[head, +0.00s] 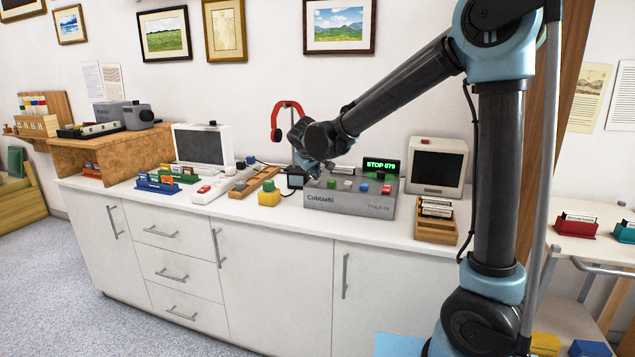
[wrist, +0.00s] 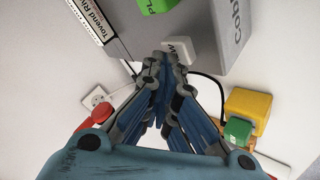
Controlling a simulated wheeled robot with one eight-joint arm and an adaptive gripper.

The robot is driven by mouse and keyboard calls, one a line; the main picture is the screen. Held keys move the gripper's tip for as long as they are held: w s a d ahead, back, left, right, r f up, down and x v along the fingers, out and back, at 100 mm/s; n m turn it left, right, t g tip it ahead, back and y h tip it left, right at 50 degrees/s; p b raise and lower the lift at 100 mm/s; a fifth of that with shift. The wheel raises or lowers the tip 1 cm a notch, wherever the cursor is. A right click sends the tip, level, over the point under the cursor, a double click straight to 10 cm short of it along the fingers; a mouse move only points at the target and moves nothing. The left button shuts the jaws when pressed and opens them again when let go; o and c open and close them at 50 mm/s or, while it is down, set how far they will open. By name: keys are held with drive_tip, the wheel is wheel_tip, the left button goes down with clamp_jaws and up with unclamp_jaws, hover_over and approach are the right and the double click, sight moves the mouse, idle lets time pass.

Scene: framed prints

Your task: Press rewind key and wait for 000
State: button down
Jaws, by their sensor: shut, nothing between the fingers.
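The grey tape machine (head: 345,204) stands on the white counter, with several keys on top and a green display (head: 381,168) reading "STOP 079". My gripper (head: 312,178) is shut and empty at the machine's left end. In the wrist view its closed fingertips (wrist: 163,68) overlap the edge of a white key (wrist: 181,49), whose visible lettering ends in "W". I cannot tell whether they touch it. A green key (wrist: 155,5) marked "PL" is beside the white key, partly cut off by the frame. The fingers hide part of the machine's edge.
A yellow block with a green top (head: 269,197) stands left of the machine. A monitor (head: 437,167) and a wooden card box (head: 436,231) stand to its right. Red headphones (head: 287,107) hang behind my gripper. A dark cable (wrist: 208,80) runs beside the fingers.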

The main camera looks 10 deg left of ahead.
sight(314, 180)
drive_tip(key=shift+f, duration=0.4)
idle(0.5)
drive_tip(key=shift+r, duration=1.25)
drive_tip(key=shift+r, duration=2.55)
